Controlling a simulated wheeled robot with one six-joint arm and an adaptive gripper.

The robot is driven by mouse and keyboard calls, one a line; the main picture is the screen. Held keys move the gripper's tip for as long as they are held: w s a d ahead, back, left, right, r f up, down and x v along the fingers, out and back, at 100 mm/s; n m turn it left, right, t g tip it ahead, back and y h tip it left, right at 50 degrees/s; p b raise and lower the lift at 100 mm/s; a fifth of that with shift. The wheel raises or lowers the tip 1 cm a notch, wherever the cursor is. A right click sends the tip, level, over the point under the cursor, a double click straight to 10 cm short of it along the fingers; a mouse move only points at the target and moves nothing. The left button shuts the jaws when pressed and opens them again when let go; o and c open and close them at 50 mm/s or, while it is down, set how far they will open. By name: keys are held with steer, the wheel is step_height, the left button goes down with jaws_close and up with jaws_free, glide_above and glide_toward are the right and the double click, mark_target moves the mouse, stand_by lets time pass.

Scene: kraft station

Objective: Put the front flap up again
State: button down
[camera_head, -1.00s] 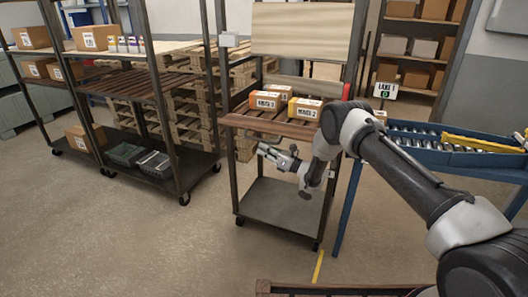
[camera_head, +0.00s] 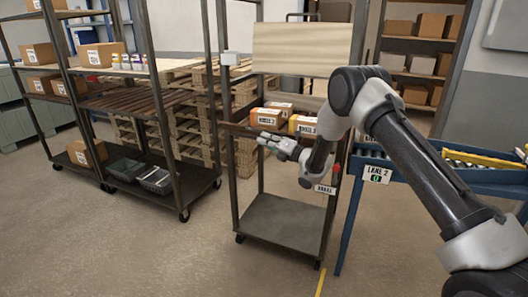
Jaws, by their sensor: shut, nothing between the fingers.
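The front flap (camera_head: 238,129) is a brown board across the front of the trolley's loaded shelf. It stands in front of the orange boxes and covers their lower parts; its right part is hidden by my gripper and arm. I cannot tell whether it is fully upright or latched. My gripper (camera_head: 264,141) is shut and empty, pointing left at the front of the flap; whether it touches the flap is unclear. One orange box (camera_head: 267,118) and a second orange box (camera_head: 302,125) are on the shelf behind the flap.
The trolley's lower deck (camera_head: 280,222) is empty. A BRAKE label (camera_head: 324,189) is at its right post. A blue roller conveyor (camera_head: 455,178) with a LANE 2 sign (camera_head: 377,173) stands close on the right. A dark rack (camera_head: 170,150) stands left; the floor between is clear.

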steer(key=w+d+r+m, duration=0.1)
steer(key=w+r+m, duration=0.1)
steer(key=w+r+m+h, duration=0.1)
steer(key=w+r+m, duration=0.1)
steer(key=r+m, duration=0.1)
steer(key=w+d+r+m+h, duration=0.1)
steer(key=w+r+m, duration=0.1)
steer(key=w+r, duration=0.1)
steer(key=shift+d+m, duration=0.3)
steer(key=shift+m, duration=0.1)
steer(key=shift+w+d+r, duration=0.2)
steer(key=shift+w+r, duration=0.05)
steer(key=shift+w, duration=0.3)
steer(key=shift+w+d+r, duration=0.15)
steer(key=shift+w+r, duration=0.05)
steer(key=shift+w, duration=0.35)
